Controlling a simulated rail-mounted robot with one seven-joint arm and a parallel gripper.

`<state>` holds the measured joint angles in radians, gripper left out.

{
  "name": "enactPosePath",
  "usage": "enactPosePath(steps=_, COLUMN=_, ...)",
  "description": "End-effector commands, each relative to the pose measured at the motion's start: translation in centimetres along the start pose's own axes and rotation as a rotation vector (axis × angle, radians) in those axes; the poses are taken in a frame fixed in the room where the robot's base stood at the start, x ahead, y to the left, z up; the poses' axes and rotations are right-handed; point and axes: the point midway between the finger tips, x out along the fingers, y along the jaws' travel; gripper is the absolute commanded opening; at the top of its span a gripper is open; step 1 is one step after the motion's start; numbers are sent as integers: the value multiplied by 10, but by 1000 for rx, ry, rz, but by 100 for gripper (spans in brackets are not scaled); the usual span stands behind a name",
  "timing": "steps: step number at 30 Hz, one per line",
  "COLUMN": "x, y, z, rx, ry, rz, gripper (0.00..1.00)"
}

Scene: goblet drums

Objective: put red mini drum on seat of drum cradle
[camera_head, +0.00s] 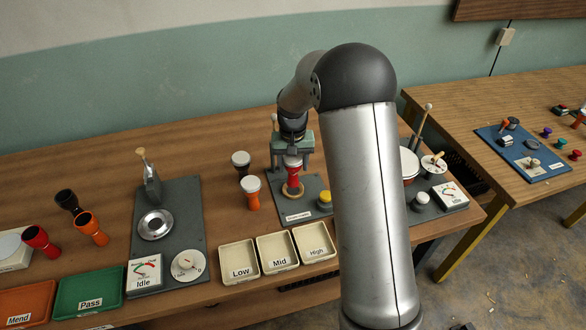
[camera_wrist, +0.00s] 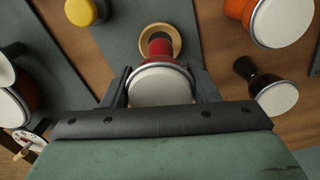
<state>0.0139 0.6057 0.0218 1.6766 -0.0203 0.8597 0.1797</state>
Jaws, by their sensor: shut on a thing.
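The red mini drum (camera_head: 294,173) is upright in my gripper (camera_head: 293,158), with its pale head up. In the wrist view the drum's white head (camera_wrist: 161,86) lies between the two fingers (camera_wrist: 160,92), which are shut on it. The drum cradle is a grey plate (camera_head: 303,210) with a light wooden ring seat (camera_head: 293,191). The drum's lower end is over the ring, and the ring also shows just beyond the red body in the wrist view (camera_wrist: 174,34). I cannot tell whether the drum touches the ring.
A yellow knob (camera_head: 325,198) is on the cradle plate, right of the ring. An orange drum (camera_head: 252,193) and a black drum (camera_head: 241,163) stand left of it. Low, Mid and High trays (camera_head: 278,268) lie in front. My arm hides part of the table to the right.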

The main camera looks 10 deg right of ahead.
Motion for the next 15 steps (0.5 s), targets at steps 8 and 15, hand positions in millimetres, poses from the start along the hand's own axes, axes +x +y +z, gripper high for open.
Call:
enactPosePath(steps=8, x=30, y=0, z=0, rx=0, ry=0, rz=0, gripper=31)
enactPosePath(steps=15, x=32, y=0, z=0, rx=1, ry=0, rz=0, gripper=31)
